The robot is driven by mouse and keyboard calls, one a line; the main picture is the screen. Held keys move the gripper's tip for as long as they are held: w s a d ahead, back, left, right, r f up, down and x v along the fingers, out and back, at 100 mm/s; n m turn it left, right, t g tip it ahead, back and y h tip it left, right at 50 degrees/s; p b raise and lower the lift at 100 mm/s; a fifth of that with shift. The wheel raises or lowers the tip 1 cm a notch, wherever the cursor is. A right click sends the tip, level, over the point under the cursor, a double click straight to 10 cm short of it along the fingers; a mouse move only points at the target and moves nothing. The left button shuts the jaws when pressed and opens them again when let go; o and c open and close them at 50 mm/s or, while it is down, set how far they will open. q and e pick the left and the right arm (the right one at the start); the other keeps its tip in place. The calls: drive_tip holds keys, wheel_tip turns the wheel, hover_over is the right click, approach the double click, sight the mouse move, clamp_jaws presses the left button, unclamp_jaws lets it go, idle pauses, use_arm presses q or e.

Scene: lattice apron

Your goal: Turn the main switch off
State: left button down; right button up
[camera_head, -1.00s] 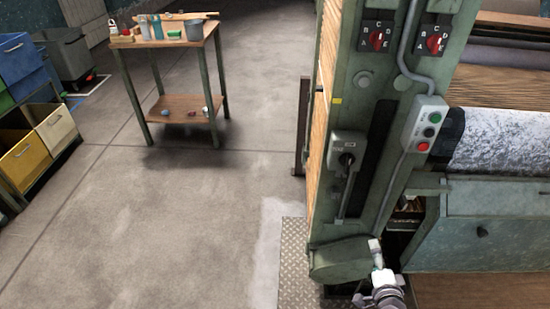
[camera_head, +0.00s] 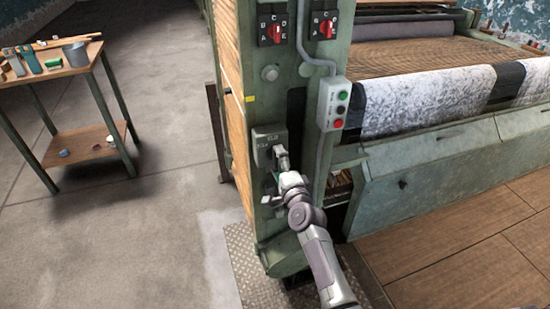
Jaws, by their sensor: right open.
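The main switch (camera_head: 263,137) is a grey box with small lettering on the front of the green machine post. My right gripper (camera_head: 280,160) is open in front of the box's right and lower part. It hides the switch's rotary handle, so I cannot tell how the handle is turned or whether the fingers touch it. My right arm reaches up to it from the bottom of the view. My left gripper is not in view.
Two red selector knobs (camera_head: 273,31) (camera_head: 325,28) sit above on the post. A wooden table (camera_head: 83,67) with tools stands left, with open floor between.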

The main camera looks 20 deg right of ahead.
drive_tip(key=shift+w+a, duration=0.1)
drive_tip(key=shift+w, duration=1.15)
drive_tip(key=c, duration=1.2)
